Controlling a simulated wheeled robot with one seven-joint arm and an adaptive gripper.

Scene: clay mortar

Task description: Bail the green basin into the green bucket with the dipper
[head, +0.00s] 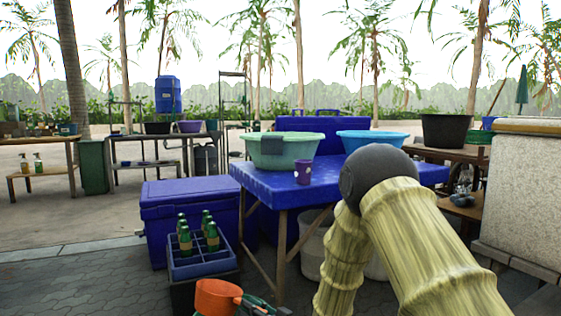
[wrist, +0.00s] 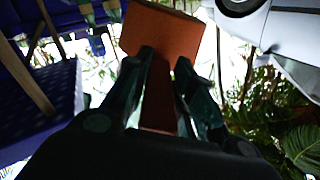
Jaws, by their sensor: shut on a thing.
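The pale green basin (head: 300,152) stands on the blue table, left of its middle, and I cannot see its contents. The orange dipper (head: 217,296) is low at the bottom edge of the head view, in front of the table and below its top. My gripper (head: 262,307), partly cut off there, is shut on its handle. In the wrist view the dipper (wrist: 160,36) extends beyond my gripper (wrist: 166,62), with its handle between the fingers. I cannot see into the dipper. A dark green bin (head: 94,167) stands far left; I cannot tell whether it is the green bucket.
The blue table (head: 270,183) also holds a purple cup (head: 303,172) and a blue basin (head: 370,140). A bottle crate (head: 202,262) and a blue cooler (head: 190,213) stand left of the table. The paving farther left is clear.

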